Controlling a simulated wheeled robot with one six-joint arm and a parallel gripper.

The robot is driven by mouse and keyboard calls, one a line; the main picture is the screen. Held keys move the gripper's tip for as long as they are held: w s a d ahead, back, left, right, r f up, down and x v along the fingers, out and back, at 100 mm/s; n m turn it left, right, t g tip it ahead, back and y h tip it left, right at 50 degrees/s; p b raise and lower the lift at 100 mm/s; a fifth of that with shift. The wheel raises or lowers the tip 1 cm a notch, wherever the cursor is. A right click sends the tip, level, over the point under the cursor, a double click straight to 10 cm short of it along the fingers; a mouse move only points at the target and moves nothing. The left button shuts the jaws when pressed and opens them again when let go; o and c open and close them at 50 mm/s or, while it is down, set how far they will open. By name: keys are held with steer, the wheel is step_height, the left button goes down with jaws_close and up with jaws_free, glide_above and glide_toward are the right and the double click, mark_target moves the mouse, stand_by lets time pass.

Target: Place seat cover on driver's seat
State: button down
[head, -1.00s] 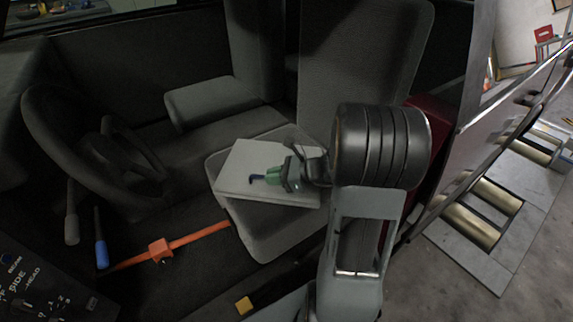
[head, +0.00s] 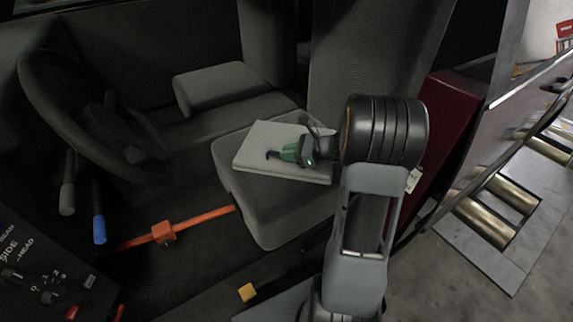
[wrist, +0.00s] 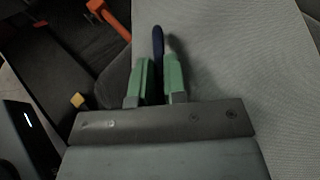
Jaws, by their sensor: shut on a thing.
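The seat cover (head: 262,146) is a flat, light grey square. In the head view it lies level over the cushion of the driver's seat (head: 270,220), which is dark grey. My gripper (head: 278,154) is over the cover's middle with its green fingers shut on a dark blue tab. In the wrist view, the fingers (wrist: 158,78) are closed around this tab (wrist: 158,45), and the light cover (wrist: 235,70) spreads out to the right. I cannot tell whether the cover touches the cushion everywhere.
The steering wheel (head: 85,115) is at the left, with a blue-tipped lever (head: 99,229) below it. An orange bar (head: 195,220) runs along the floor to the seat. The seat backrest (head: 365,60) stands behind my arm. A yellow block (head: 247,292) lies near the sill.

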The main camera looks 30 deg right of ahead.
steer(key=shift+w+f, duration=0.6)
steer(key=shift+f, duration=0.2)
step_height(320, 180, down, 3)
steer(key=shift+w+f+b, duration=0.15)
steer(key=shift+b, duration=0.8)
steer(key=c, duration=1.2)
jaws_free()
steer(key=shift+o, duration=0.2)
steer(key=shift+d, duration=0.1)
